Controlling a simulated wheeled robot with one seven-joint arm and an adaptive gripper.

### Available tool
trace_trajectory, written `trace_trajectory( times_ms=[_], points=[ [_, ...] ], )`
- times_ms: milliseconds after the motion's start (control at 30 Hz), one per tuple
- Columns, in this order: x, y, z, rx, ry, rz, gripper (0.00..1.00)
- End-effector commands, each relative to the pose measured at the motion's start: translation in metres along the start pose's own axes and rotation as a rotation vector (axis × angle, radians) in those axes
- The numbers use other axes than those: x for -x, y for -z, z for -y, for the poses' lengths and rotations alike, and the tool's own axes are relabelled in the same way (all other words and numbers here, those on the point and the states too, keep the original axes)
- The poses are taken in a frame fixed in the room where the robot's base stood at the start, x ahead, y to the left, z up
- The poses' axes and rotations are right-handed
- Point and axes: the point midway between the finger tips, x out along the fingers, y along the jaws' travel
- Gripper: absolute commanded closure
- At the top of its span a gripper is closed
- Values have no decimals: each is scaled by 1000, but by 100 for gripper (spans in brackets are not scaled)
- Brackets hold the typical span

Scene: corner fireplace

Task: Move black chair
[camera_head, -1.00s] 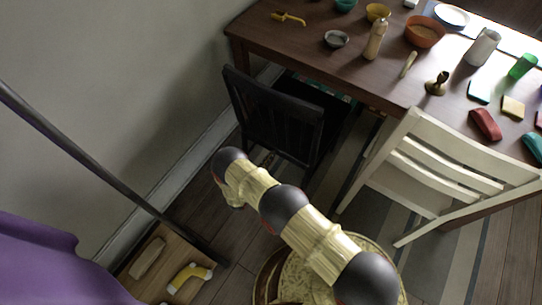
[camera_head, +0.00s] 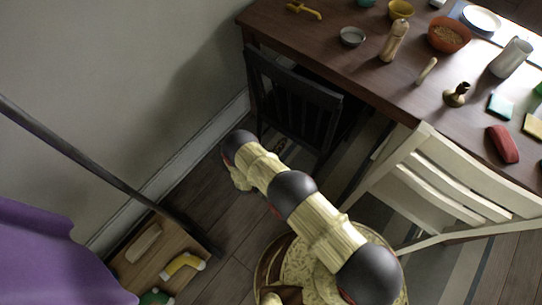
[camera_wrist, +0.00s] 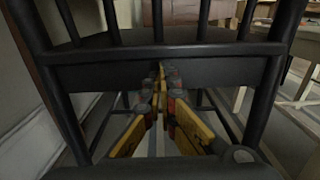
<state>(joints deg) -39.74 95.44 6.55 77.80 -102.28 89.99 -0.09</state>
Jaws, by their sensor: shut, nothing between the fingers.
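The black chair (camera_head: 297,100) stands upright at the near left side of the dark table, with its slatted back toward me and its seat partly under the tabletop. In the wrist view the chair (camera_wrist: 200,68) fills most of the picture, with slats above a broad dark rail and legs on both sides. My gripper (camera_wrist: 161,76) shows there with yellow fingers closed together and empty. The fingertips overlap the rail in the picture; I cannot tell whether they touch it. In the head view my arm hides the gripper.
The table (camera_head: 350,70) carries bowls, bottles and other items. A white chair (camera_head: 440,185) stands to the right of the black one. A wall runs along the left. A wooden board (camera_head: 150,265) with small objects and a purple thing (camera_head: 50,255) are at lower left.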

Motion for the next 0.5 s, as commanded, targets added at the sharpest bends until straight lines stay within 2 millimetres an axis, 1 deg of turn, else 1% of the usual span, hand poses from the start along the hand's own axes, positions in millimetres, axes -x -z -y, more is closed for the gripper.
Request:
trace_trajectory(
  times_ms=[33,500],
  points=[
    [8,0,0,1,-3,0,100],
    [72,0,0,2,-3,-1,100]
  ],
)
